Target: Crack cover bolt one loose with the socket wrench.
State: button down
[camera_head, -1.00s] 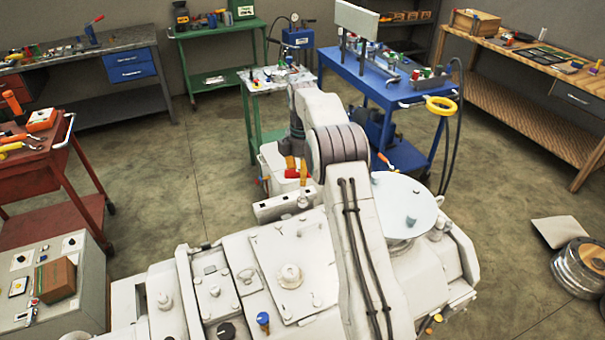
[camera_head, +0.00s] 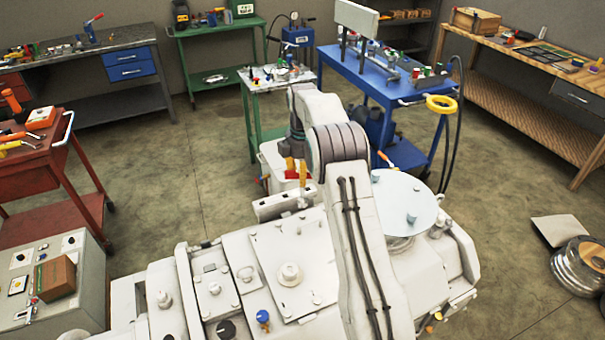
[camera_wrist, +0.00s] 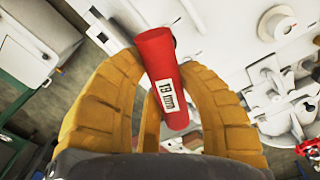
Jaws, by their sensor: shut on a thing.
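In the head view my gripper (camera_head: 297,171) shows small, beyond the pale machine's top. The machine has a flat cover plate (camera_head: 270,245) with bolts around its edge, and a round pale disc (camera_head: 385,205) with grey bolts (camera_head: 411,218). I cannot tell which bolt is cover bolt one, or whether the wrench touches one.
A blue trolley (camera_head: 385,90) stands behind the machine, a red trolley (camera_head: 35,165) at left. A grey control box (camera_head: 30,315) is at lower left. A ringed metal drum (camera_head: 582,270) stands on the floor at right. Open floor lies between them.

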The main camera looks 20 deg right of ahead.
aim_at(301, 189)
jog(key=shift+f+b, duration=1.05)
jog(key=shift+f, duration=1.15)
jog(key=shift+f, duration=0.7)
dwell(0.8)
jog(key=shift+r+n, duration=0.1)
jog(key=shift+n, duration=0.2)
jog(key=shift+w+a+n+p, duration=0.15)
jog(key=shift+n+p, duration=0.4)
jog(key=shift+n, duration=1.15)
jog(key=shift+r, duration=0.15)
jog(key=shift+r+p, duration=2.05)
jog(key=shift+r, duration=0.3)
